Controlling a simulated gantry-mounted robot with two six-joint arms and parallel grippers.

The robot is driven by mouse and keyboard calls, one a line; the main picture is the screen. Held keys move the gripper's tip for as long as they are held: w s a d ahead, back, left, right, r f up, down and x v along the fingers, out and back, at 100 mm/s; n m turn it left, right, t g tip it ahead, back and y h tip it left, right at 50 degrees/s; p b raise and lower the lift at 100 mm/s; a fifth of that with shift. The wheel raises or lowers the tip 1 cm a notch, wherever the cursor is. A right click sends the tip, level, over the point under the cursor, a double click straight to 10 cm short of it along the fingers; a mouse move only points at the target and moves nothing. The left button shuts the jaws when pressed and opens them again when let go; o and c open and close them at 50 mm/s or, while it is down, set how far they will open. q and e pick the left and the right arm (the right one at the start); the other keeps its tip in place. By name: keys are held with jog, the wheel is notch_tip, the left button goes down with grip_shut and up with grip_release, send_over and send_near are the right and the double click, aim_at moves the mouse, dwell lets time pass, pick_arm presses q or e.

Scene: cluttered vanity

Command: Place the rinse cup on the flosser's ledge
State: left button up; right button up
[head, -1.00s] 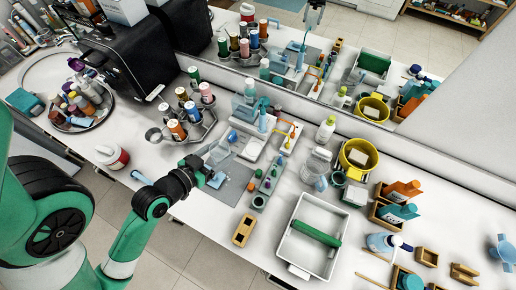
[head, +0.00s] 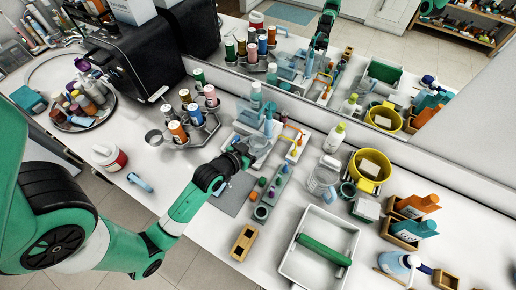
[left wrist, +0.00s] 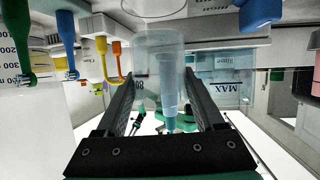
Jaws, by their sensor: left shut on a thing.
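The rinse cup (left wrist: 158,55) is a clear, pale, see-through cup. My left gripper (left wrist: 160,90) is shut on it in the left wrist view, one dark finger on each side. In the head view my left gripper (head: 246,150) is over the front of the flosser's white base, and the cup is hard to make out there. The flosser's blue handle (head: 268,127) stands at the back of the base. In the left wrist view a pale blue tank (left wrist: 225,70) marked MAX shows beyond the cup. I cannot tell whether the cup touches the ledge. My right gripper is not in view.
A brush holder with coloured heads (head: 294,140) stands right of the flosser. A bottle carousel (head: 190,125) is to the left. A grey mat (head: 232,195) lies in front, with a green tray (head: 270,192) beside it. The mirror runs behind.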

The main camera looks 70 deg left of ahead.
aim_at(254, 152)
pick_arm(q)
jog(key=shift+f, duration=1.35)
jog(key=shift+f+b, duration=0.2)
jog(key=shift+b, duration=0.1)
jog(key=o, duration=1.3)
jog(key=shift+s+r, duration=0.1)
jog(key=shift+r, duration=0.2)
jog(key=p+v, duration=0.1)
jog(key=v, duration=1.1)
jog(key=shift+f+p, duration=0.15)
jog(key=shift+p, duration=0.25)
